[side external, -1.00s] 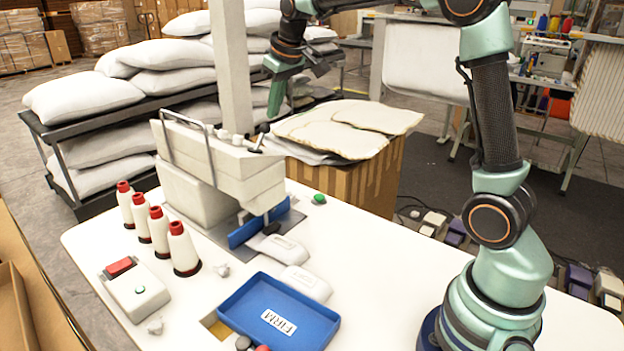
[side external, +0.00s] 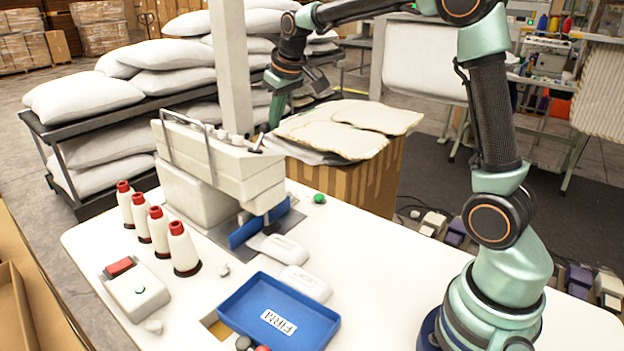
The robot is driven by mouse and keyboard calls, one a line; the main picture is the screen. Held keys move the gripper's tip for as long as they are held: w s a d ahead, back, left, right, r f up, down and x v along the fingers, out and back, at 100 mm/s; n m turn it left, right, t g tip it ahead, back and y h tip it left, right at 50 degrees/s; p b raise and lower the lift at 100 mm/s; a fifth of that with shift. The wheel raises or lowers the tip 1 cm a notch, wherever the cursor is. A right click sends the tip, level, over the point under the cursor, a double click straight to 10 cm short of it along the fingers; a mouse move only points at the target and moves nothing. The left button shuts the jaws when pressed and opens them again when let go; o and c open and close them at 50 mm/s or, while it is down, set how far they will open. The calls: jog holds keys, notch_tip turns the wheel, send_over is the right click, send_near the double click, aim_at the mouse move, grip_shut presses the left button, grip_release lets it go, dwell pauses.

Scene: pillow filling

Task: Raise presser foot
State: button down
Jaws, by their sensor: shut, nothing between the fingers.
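The cream sewing machine (side external: 215,165) stands on the white table. A short lever with a dark end (side external: 258,143) sticks up from the right end of its head. The presser foot area under the head, near the blue guide plate (side external: 245,234), is too small and shaded to tell the foot's height. My gripper (side external: 274,122) is shut and empty, pointing down just above and right of the lever. Its tip is close to the lever's end; I cannot tell whether they touch.
White pouches (side external: 280,247) lie by the guide plate. Several thread cones (side external: 184,250), a control box (side external: 135,290) and a green button (side external: 319,199) are on the table. A box (side external: 375,175) with fabric pieces stands behind.

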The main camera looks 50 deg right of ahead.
jog(key=shift+f, duration=0.4)
jog(key=shift+a+r, duration=0.15)
jog(key=shift+a, duration=0.15)
jog(key=shift+a+r, duration=0.1)
jog(key=shift+a, duration=0.3)
jog(key=shift+a+r, duration=0.15)
jog(key=shift+a, duration=0.2)
dwell(0.5)
jog(key=shift+a+r, duration=0.1)
jog(key=shift+a, duration=0.15)
dwell(0.4)
